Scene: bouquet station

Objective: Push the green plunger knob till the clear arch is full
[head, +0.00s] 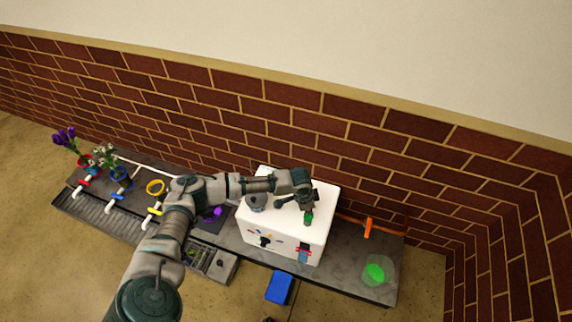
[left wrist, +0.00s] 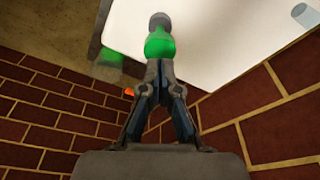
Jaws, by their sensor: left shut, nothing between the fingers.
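The green plunger knob (head: 308,218) is at the white box (head: 324,205). In the left wrist view the bright green knob (left wrist: 160,44), with a grey end, is straight beyond my fingertips against the white box. My left gripper (head: 307,207) is shut and empty, its tips at the knob; they overlap it in the left wrist view (left wrist: 158,66). I cannot tell whether they touch. I cannot clearly make out a clear arch; a small red and blue detail (head: 304,253) shows on the box's front. My right gripper is not in view.
A clear container with green in it (head: 376,272) stands on the right end of the grey counter (head: 345,278), near an orange tap-like part (head: 368,228). Flower vases (head: 120,176) stand at the far left. A blue object (head: 280,287) is at the front edge. A brick wall runs behind.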

